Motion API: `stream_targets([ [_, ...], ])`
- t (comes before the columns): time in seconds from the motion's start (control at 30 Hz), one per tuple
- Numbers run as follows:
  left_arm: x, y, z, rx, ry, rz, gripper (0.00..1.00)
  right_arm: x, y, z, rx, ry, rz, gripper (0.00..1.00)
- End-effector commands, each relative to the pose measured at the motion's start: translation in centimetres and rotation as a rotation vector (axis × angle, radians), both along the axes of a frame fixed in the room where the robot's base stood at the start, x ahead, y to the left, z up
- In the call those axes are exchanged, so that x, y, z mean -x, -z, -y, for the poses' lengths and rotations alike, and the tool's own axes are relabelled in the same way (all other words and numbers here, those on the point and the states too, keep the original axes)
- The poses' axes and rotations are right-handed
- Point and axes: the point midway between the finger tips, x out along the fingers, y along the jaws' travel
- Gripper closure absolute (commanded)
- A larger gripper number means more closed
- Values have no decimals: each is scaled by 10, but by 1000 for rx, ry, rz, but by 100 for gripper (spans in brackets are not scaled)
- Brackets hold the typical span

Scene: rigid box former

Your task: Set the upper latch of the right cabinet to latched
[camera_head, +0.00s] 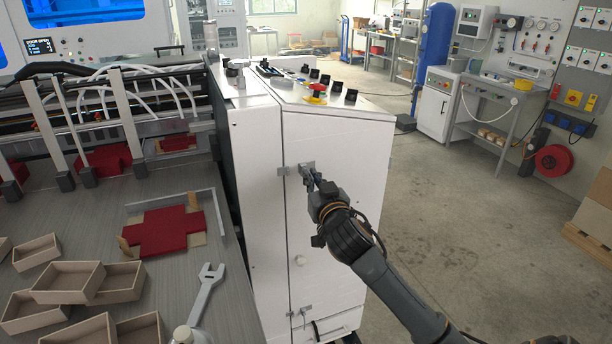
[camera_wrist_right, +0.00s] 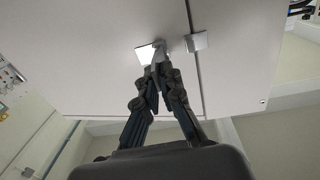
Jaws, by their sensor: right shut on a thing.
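The right cabinet (camera_head: 335,230) is a white box with a control panel on top. Its upper latch (camera_head: 306,168) is a small metal piece high on the front door, close to the door's left seam. My right gripper (camera_head: 314,180) is at this latch with its fingers shut on it. In the right wrist view the fingertips (camera_wrist_right: 160,66) close on the latch's small grey lever, beside its bright plate (camera_wrist_right: 146,53). A separate metal keeper (camera_wrist_right: 196,41) sits at the door seam. The fingers partly hide the latch, so its exact setting is unclear. My left gripper is not in view.
The floor (camera_head: 460,220) right of the cabinet is clear.

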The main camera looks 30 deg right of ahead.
Motion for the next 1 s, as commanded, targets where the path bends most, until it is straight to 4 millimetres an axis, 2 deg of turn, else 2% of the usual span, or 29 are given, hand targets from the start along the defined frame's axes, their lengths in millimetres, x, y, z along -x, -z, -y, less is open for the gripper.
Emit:
stream_targets([
  [0.03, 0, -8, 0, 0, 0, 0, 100, 2, -4, 9, 10, -36, -5, 100],
  [0.33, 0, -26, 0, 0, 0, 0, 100, 0, -4, 24, 13, -311, -6, 100],
  [1.0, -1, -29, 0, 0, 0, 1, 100, -10, -6, 47, 8, -747, 4, 100],
])
